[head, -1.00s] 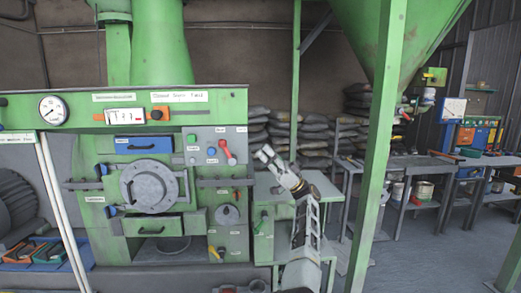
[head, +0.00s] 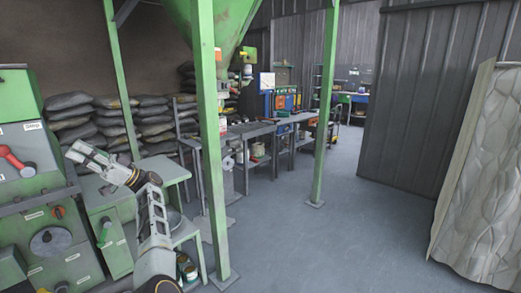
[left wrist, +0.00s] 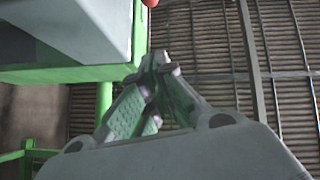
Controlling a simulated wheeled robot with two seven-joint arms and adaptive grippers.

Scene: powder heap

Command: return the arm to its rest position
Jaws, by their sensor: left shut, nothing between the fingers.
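My left arm comes up from the bottom and bends at the wrist. In the left wrist view the fingers of the left gripper (left wrist: 158,62) meet at their tips, with nothing between them. A grey and green housing (left wrist: 75,35) shows behind them at the upper left. My right gripper is out of view.
Green hopper posts (head: 210,140) stand just right of my arm. Stacked sacks (head: 95,118) lie behind it. A workbench (head: 250,130) runs along the back. The floor (head: 330,230) between is clear.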

